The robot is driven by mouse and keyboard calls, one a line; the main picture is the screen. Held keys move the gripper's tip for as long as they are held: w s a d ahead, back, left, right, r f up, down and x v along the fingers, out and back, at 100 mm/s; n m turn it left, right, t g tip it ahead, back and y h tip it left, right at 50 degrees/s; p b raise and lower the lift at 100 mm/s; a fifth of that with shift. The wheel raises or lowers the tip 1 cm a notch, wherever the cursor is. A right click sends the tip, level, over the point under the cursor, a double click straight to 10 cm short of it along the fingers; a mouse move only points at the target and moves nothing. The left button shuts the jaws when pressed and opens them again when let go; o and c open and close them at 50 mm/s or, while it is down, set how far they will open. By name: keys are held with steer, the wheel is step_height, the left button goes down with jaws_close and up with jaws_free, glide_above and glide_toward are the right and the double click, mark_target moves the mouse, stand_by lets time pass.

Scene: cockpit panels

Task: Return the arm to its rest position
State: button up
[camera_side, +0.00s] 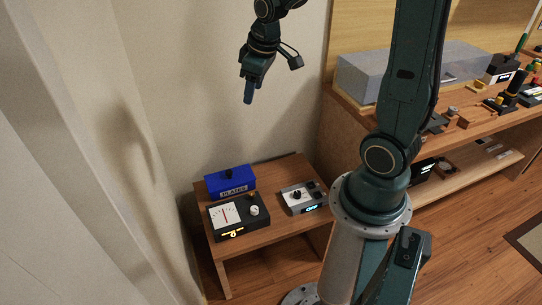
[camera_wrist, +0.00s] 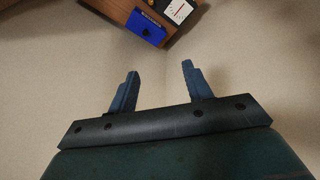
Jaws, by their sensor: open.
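My gripper (camera_side: 249,94) hangs high in front of the back wall in the side view, pointing down, well above the small wooden table (camera_side: 223,251). In the wrist view my gripper (camera_wrist: 156,82) shows two blue fingers spread apart with nothing between them. It is open and touches nothing. My arm stands upright on its round base at the right of the table, with its upper link rising out of the frame.
On the small table are a blue box labelled PLATES (camera_side: 231,182), a black meter box (camera_side: 239,216) with a dial, and a grey device (camera_side: 303,198) with a knob. A wooden workbench (camera_side: 350,130) with several items stands at the right. A pale curtain (camera_side: 90,150) hangs at the left.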

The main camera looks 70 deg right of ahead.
steer(key=s+a+r+t, duration=0.1)
steer(key=s+a+r, duration=0.3)
steer(key=s+a, duration=0.2)
steer(key=s+a+r+m+t+y, duration=0.1)
steer(key=s+a+r, duration=0.4)
steer(key=s, duration=0.3)
steer(key=shift+s+a+t, duration=0.3)
steer(key=shift+s+a, duration=0.1)
steer(key=shift+a, duration=0.1)
